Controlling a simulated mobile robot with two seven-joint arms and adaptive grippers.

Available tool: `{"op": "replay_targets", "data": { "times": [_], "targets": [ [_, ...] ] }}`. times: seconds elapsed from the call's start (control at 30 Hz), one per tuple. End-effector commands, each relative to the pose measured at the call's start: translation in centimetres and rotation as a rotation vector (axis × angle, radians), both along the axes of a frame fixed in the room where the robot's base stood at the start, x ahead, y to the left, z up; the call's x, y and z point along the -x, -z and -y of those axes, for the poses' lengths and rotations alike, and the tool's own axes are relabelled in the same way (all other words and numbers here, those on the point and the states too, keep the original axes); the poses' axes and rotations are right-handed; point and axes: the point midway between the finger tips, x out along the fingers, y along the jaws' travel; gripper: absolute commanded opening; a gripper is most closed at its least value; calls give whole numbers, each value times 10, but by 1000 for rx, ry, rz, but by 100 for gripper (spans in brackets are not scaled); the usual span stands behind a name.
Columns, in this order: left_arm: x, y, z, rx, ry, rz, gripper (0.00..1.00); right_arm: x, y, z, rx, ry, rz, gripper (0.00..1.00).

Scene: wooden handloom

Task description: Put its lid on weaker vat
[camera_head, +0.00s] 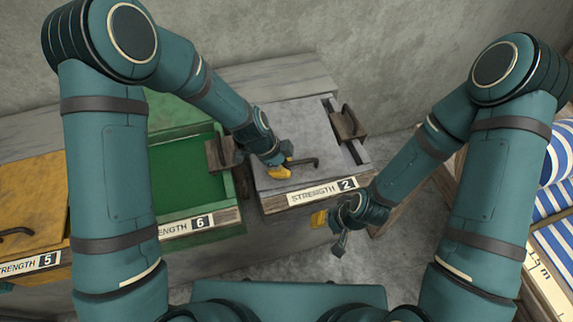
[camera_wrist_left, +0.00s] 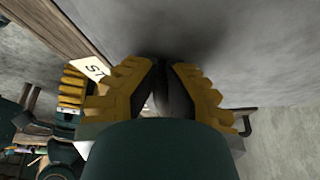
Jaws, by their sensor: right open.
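The vat labelled STRENGTH 2 (camera_head: 322,193) stands right of centre in the head view. Its flat grey lid (camera_head: 325,138) lies over most of the opening, with a gap along the right side. My left gripper (camera_head: 280,172) is at the left end of this handle. In the left wrist view its yellow-padded fingers (camera_wrist_left: 166,78) close in around a dark part of it. My right gripper (camera_head: 327,230) is open and empty, in front of the vat's front right corner.
The open green vat labelled STRENGTH 6 (camera_head: 199,222) stands to the left. The yellow-lidded vat labelled STRENGTH 5 (camera_head: 32,263) is further left. A brown block (camera_head: 347,123) sits at the vat's right side. Striped cloth (camera_head: 552,205) lies at the far right.

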Motion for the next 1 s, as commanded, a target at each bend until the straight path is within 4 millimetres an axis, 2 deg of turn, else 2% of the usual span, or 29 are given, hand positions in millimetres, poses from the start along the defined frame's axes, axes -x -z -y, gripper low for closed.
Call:
{"op": "replay_targets", "data": {
  "times": [0.33, 0.37, 0.4, 0.43, 0.87, 1.0],
  "targets": [
    [0, 4, -4, -1, -2, -1, 0, 0, 2, 0, 0, 0, 0, 47],
    [0, 4, -4, -1, -2, -1, 19, 0, 2, 0, 0, 0, 0, 47],
    [0, 4, -4, -1, -2, -1, 34, 0, 2, 0, 0, 0, 0, 47],
    [0, 4, -4, -1, -1, 0, 39, 0, 2, 0, 0, 0, 0, 47],
    [1, 3, -2, 2, 1, -2, 39, 0, 2, 0, 0, 0, 0, 47],
    [0, -5, -5, 3, 0, 2, 39, 0, 2, 0, 0, 0, 0, 47]
  ]
}}
